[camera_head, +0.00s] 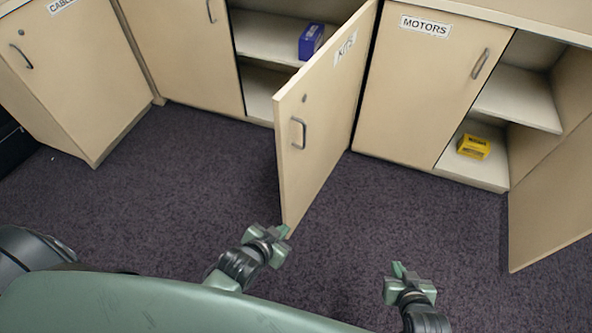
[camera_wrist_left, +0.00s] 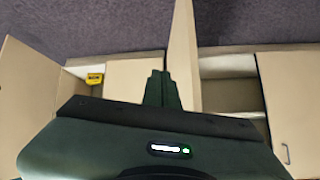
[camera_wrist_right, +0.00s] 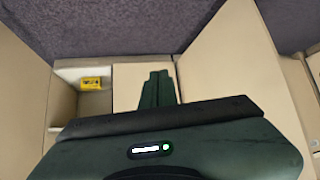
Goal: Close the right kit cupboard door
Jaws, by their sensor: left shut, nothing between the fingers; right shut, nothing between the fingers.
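The right kit cupboard door (camera_head: 330,115), a beige panel labelled KITS with a grey handle (camera_head: 298,132), stands wide open, swung out over the carpet. Its hinge side is next to the MOTORS cupboard. It also shows in the left wrist view (camera_wrist_left: 184,60) and as a large panel in the right wrist view (camera_wrist_right: 235,60). My left gripper (camera_head: 284,236) is shut and empty, close to the lower free corner of the door; I cannot tell whether they touch. It shows in its wrist view (camera_wrist_left: 160,88). My right gripper (camera_head: 400,270) is shut and empty, right of the door.
A blue box (camera_head: 311,41) lies on the kit cupboard shelf (camera_head: 262,40). The closed MOTORS door (camera_head: 425,85) adjoins an open compartment with a yellow box (camera_head: 473,146). Another open door (camera_head: 555,170) stands at far right. The CABLE cupboard (camera_head: 75,75) is at left. Carpet is clear between.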

